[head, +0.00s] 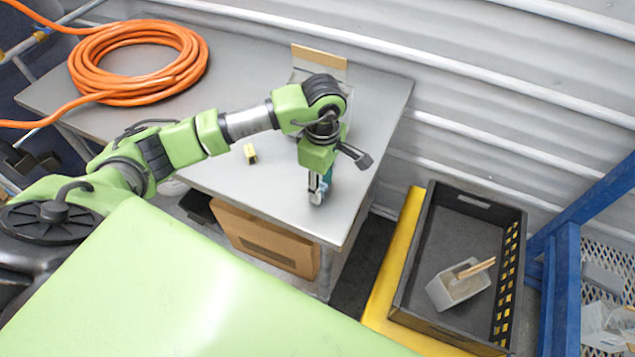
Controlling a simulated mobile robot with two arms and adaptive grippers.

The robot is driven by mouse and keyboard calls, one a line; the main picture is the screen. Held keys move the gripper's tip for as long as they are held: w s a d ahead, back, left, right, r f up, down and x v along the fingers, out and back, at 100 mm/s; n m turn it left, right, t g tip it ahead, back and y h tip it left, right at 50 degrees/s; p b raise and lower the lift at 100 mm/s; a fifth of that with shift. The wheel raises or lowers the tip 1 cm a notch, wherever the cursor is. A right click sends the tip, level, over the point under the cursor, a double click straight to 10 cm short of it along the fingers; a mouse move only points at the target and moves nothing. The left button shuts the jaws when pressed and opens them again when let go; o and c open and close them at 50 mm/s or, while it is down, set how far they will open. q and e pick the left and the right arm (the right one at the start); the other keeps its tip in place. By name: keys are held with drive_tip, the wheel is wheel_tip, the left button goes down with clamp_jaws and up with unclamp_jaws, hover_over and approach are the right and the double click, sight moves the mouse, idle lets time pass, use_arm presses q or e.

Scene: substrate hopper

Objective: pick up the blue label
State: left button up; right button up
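My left gripper (318,192) points down over the front right part of the grey metal table (225,190), close to its top. A small teal-blue patch (328,176) shows right beside its fingers. I cannot tell whether this patch is the blue label, or whether the fingers are closed on it. No other blue label is clearly visible. The gripper's own body and fingers hide much of this spot. My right gripper is not in view.
A coiled orange hose (185,70) lies at the table's back left. A small yellow-and-black item (250,153) lies left of the gripper. A tan board (320,56) stands behind my arm. A black crate (427,235) holds a grey box (452,290). A blue post (565,285) stands right.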

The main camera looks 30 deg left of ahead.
use_arm(q)
drive_tip(key=c, duration=0.8)
drive_tip(key=shift+c, duration=0.2)
